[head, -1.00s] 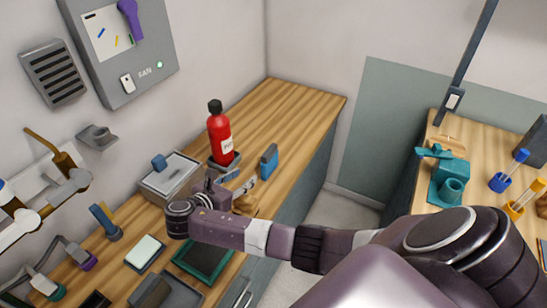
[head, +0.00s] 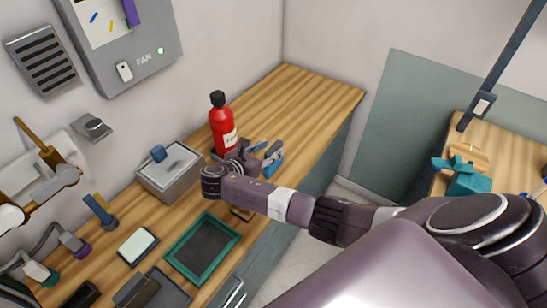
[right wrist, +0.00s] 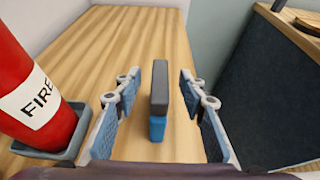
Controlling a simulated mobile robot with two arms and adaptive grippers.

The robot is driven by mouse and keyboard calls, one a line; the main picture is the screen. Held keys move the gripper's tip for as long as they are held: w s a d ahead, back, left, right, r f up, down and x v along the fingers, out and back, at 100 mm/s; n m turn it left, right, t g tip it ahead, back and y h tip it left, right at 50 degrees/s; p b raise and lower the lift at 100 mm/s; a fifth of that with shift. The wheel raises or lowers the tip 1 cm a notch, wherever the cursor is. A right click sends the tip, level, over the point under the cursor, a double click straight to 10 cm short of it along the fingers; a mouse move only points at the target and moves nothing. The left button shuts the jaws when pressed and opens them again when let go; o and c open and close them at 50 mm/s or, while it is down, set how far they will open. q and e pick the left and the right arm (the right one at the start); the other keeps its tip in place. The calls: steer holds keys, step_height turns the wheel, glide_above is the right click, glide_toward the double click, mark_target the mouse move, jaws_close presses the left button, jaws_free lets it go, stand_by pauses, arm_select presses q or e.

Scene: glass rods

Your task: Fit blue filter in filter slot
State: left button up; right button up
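The blue filter is a small upright block, blue with a grey edge, standing on the wooden counter. It shows in the head view (head: 274,158) right of the red extinguisher and in the middle of the right wrist view (right wrist: 158,122). My right gripper (head: 258,154) is open, and its two fingers lie to either side of the filter in the right wrist view (right wrist: 160,100). Gaps show between the filter and both fingers there, so it is not gripped. I cannot make out which thing is the filter slot. My left gripper is not in view.
The red extinguisher (head: 222,125) stands in a grey holder (right wrist: 58,143) close left of my right gripper. A grey box (head: 172,177) with a blue knob and a green-framed tray (head: 203,248) are on the counter. The far counter end (head: 310,95) is clear.

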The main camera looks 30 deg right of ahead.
mark_target(275, 146)
steer(key=x, duration=0.3)
steer(key=shift+w+d+f, duration=0.1)
steer(key=shift+d+f, duration=0.05)
steer(key=shift+d, duration=0.1)
steer(key=shift+a, duration=0.1)
jaws_close()
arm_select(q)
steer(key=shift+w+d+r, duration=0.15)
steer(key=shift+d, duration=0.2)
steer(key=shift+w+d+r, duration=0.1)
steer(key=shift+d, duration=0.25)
